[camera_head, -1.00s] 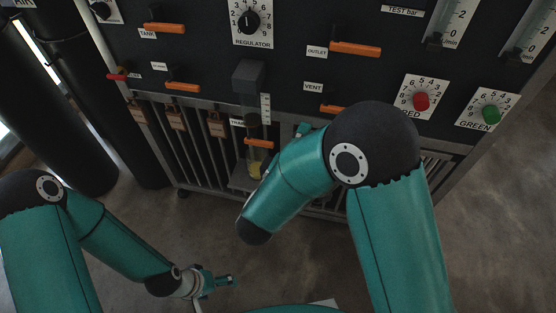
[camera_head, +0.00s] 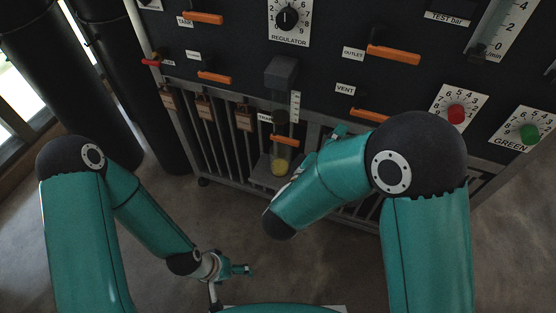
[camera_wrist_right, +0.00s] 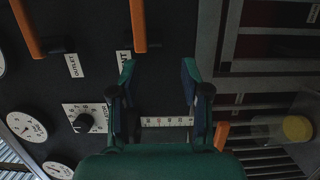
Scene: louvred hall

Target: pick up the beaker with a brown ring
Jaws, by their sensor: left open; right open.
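A clear vessel with yellow at its bottom (camera_head: 279,166) stands upright on a small ledge low on the cabinet front, below an orange handle. It also shows at the right of the right wrist view (camera_wrist_right: 298,128), lying sideways in the picture. I cannot make out a brown ring on it. My right gripper (camera_wrist_right: 158,75) is open and empty, in front of the panel, with the vessel beyond its right finger. In the head view it is mostly hidden behind my right forearm. My left gripper (camera_head: 242,270) is open and empty, low over the floor, well away from the cabinet.
The dark panel carries orange handles (camera_head: 392,54), a regulator dial (camera_head: 289,18) and a red knob (camera_head: 456,114). A dark block (camera_head: 281,73) juts out above the vessel. Several brown tags (camera_head: 204,109) hang on the bars at left. The floor (camera_head: 170,220) before the cabinet is clear.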

